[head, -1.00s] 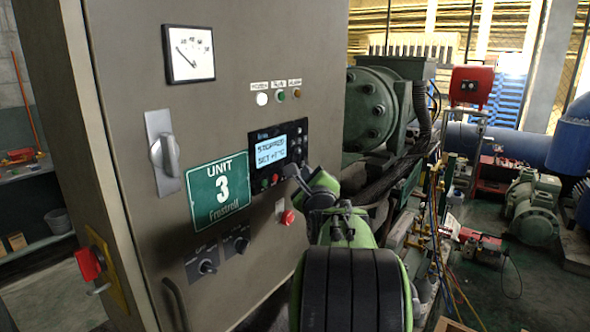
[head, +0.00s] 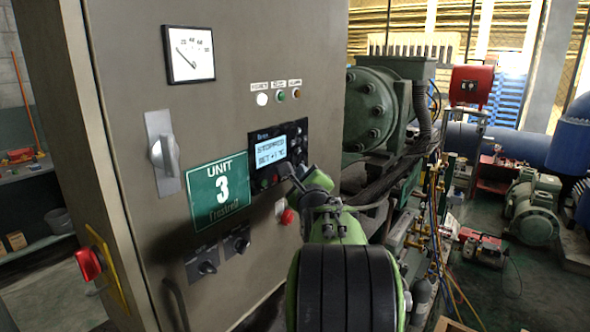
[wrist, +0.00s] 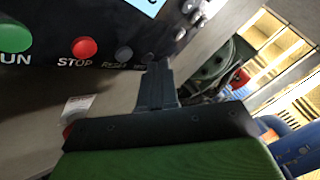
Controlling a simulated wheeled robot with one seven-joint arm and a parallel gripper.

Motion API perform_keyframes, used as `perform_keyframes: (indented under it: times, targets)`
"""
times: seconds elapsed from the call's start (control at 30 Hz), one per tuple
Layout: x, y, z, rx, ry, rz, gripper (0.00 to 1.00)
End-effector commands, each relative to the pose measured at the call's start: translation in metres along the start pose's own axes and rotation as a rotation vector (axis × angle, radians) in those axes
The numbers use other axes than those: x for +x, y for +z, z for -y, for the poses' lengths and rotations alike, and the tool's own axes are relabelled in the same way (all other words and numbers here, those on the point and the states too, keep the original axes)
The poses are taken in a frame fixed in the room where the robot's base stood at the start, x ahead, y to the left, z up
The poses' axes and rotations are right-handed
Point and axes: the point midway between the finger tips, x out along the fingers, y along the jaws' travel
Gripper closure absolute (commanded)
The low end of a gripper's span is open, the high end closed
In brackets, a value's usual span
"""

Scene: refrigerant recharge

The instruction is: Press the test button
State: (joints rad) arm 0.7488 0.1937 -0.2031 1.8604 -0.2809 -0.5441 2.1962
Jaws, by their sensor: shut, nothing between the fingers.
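The control panel (head: 262,150) with a lit screen (head: 272,150) sits on the cabinet's face. In the wrist view its lower edge carries a green RUN button (wrist: 14,37), a red STOP button (wrist: 85,47) and a dark button (wrist: 124,53) with a label like "Reset". My gripper (wrist: 158,66) is shut and empty, its tips at the panel's lower right, just right of that dark button. It also shows in the head view (head: 286,172). The tips cover the spot there, so I cannot make out the test button or tell whether they touch it.
A red stop knob (head: 287,216) is below the panel, close to my wrist. A large selector handle (head: 164,154), a green UNIT 3 sign (head: 217,190) and two black knobs (head: 207,267) are left and below. Green machinery (head: 372,110) stands behind on the right.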

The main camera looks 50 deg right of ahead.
Motion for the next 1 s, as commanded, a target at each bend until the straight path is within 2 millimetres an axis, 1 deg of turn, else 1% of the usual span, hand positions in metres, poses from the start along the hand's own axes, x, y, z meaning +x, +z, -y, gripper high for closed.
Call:
perform_keyframes:
  times: [0.4, 0.7, 1.0]
  targets:
    - [0.001, 0.001, -0.001, 0.000, 0.000, 0.001, 1.00]
    - [-0.009, -0.007, 0.005, 0.000, -0.001, 0.001, 1.00]
    - [-0.010, -0.008, 0.007, 0.000, -0.001, 0.000, 1.00]
